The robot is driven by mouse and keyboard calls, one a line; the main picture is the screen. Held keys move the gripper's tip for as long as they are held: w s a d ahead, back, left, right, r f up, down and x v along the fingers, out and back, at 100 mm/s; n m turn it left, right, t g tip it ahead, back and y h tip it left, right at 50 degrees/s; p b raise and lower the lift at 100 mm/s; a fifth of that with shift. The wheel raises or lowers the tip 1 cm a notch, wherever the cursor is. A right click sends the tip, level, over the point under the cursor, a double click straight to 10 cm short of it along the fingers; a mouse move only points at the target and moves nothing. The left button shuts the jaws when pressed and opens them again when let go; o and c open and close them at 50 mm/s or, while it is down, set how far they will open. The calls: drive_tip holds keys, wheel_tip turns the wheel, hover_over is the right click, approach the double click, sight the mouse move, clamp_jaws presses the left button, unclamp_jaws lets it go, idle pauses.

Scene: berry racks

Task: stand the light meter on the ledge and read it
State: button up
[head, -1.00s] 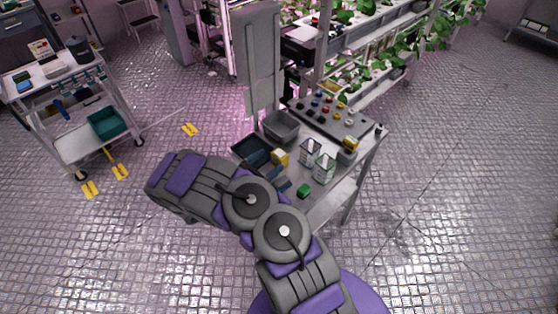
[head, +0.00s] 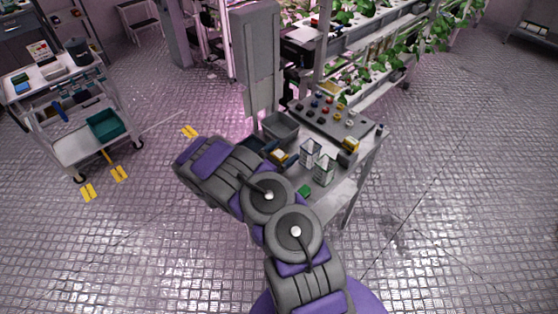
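A small yellow object (head: 279,156) lies on the grey bench (head: 337,190), just right of my arm. A second yellow piece (head: 351,144) sits at the bench's right side, on or against a dark block. Either could be the light meter; at this size I cannot tell, and no display is readable. Which edge is the ledge is also unclear. My purple and grey arm crosses the bench's left front. My gripper does not show, so its hold and its distance from these objects are hidden.
Two clear containers (head: 324,170), a green block (head: 305,191), a grey bin (head: 280,127) and a knobbed panel (head: 331,118) crowd the bench. A dark blue tray (head: 252,144) is partly covered by my arm. A white cart (head: 75,137) stands left. Floor at right is open.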

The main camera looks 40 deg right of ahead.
drive_tip(key=shift+a, duration=0.1)
drive_tip(key=c, duration=1.2)
drive_tip(key=shift+c, duration=0.2)
drive_tip(key=shift+r, duration=0.1)
drive_tip(key=shift+r, duration=0.45)
wheel_tip(320, 180, up, 3)
drive_tip(key=shift+f+p, duration=0.2)
drive_tip(key=shift+p, duration=0.25)
drive_tip(key=s+a+r+p, duration=0.1)
drive_tip(key=s+a+p, duration=0.1)
drive_tip(key=s+a, duration=0.7)
drive_tip(key=s, duration=0.4)
drive_tip(key=shift+s+r, duration=0.15)
drive_tip(key=shift+r, duration=0.05)
